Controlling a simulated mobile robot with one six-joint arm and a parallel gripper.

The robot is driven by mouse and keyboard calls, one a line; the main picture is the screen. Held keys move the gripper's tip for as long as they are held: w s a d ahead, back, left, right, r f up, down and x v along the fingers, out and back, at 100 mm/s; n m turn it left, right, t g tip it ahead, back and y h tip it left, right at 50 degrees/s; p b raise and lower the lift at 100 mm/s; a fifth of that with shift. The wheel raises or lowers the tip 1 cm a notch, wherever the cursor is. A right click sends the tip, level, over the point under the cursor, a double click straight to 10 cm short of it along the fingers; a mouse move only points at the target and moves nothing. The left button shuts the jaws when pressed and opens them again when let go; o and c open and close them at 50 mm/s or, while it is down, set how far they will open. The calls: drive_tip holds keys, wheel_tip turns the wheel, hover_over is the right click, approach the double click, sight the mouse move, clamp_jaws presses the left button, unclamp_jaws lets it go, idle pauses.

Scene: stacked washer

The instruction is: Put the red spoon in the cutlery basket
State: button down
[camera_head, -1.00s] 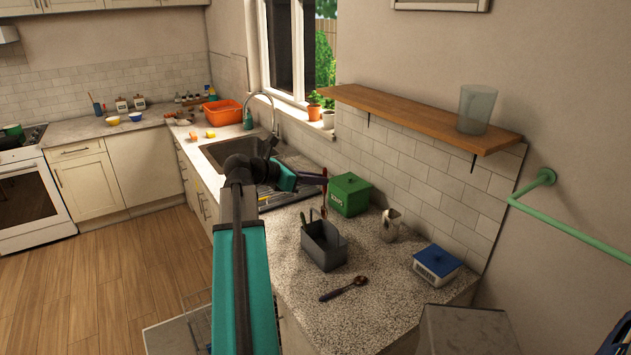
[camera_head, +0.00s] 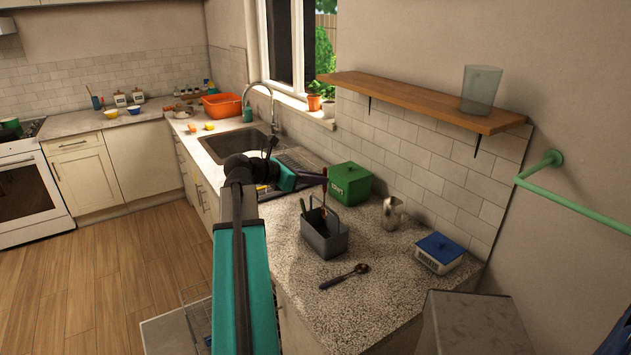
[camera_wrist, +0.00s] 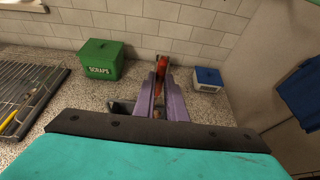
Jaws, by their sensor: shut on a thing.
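My gripper (camera_head: 318,176) is shut on the red spoon (camera_head: 324,190), which hangs down from the fingertips over the cutlery basket. In the wrist view the red spoon (camera_wrist: 161,68) shows between the purple fingers. The grey cutlery basket (camera_head: 325,240) stands on the counter with its handle up. Something thin and green stands in its left side. In the wrist view the basket (camera_wrist: 122,107) is mostly hidden behind my gripper. Whether the spoon's lower end is inside the basket or just above it, I cannot tell.
A dark spoon (camera_head: 344,276) lies in front of the basket. A green scraps box (camera_head: 350,184) stands behind it, with a metal jug (camera_head: 393,214) and a blue-lidded box (camera_head: 440,252) to the right. A wooden shelf (camera_head: 420,100) is on the wall above.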

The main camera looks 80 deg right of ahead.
sight(324, 206)
drive_tip(key=shift+f+b, duration=1.5)
drive_tip(key=shift+f, duration=3.2)
drive_tip(key=c, duration=1.7)
unclamp_jaws()
drive_tip(key=shift+w+b, duration=0.1)
drive_tip(key=shift+b, duration=0.2)
drive_tip(key=b+v, duration=0.2)
drive_tip(key=v, duration=1.1)
drive_tip(key=shift+w+a+r+b, duration=0.1)
drive_tip(key=shift+w+a+b, duration=0.1)
drive_tip(key=shift+b, duration=0.2)
